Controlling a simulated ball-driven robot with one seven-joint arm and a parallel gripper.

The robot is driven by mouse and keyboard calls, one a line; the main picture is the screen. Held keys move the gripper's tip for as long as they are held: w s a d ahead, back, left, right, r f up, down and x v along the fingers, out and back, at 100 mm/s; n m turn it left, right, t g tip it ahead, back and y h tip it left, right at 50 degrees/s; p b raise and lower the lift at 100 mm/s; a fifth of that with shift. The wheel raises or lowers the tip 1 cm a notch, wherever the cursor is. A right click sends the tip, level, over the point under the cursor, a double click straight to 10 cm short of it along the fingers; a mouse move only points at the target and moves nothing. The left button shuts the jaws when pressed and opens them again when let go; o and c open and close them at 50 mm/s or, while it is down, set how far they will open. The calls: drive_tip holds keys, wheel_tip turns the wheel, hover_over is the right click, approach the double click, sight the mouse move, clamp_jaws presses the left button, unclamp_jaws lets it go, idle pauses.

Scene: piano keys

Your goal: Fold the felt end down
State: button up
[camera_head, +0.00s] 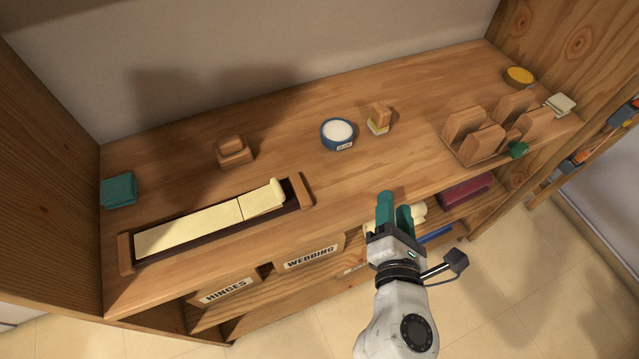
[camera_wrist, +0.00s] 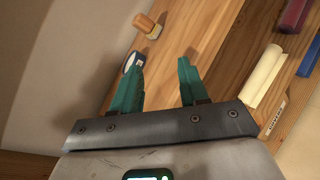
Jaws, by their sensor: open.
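A long cream felt strip (camera_head: 190,228) lies in a dark tray with wooden end blocks at the front left of the bench top. A line crosses the strip toward its right part. The felt's right end (camera_head: 277,194) stands turned up beside the right end block (camera_head: 299,190). My gripper (camera_head: 394,208), with teal fingers, is at the bench's front edge, to the right of the tray and apart from it. In the wrist view its fingers (camera_wrist: 158,82) are spread with nothing between them. The felt strip is not in the wrist view.
A blue-rimmed round tub (camera_head: 338,134) and a small wooden block with a pale base (camera_head: 378,119) stand mid-bench. A stepped wooden block (camera_head: 234,152) and a teal block (camera_head: 119,190) are at the left. A wooden slotted rack (camera_head: 478,140) is at the right. Labelled bins (camera_head: 312,255) sit below.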

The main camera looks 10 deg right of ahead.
sight(281, 198)
drive_tip(key=a+n+y, duration=0.3)
drive_tip(key=a+n, duration=0.2)
drive_tip(key=s+a+n+t+y, duration=0.1)
drive_tip(key=a+n+y, duration=0.2)
drive_tip(key=a+n, duration=0.2)
drive_tip(key=s+a+n+y, duration=0.1)
drive_tip(key=a+n+y, duration=0.1)
drive_tip(key=a+n, duration=0.3)
drive_tip(key=shift+s+a+f+t+y+b, duration=0.15)
drive_tip(key=shift+a+t+y+b, duration=0.25)
drive_tip(key=shift+a, duration=0.65)
drive_tip(key=shift+w+a+n, duration=0.2)
drive_tip(key=shift+w+n, duration=0.1)
drive_tip(key=p+x, duration=0.1)
drive_tip(key=x, duration=0.9)
drive_tip(key=shift+d+p, duration=0.15)
drive_tip(key=shift+p, duration=0.15)
clamp_jaws()
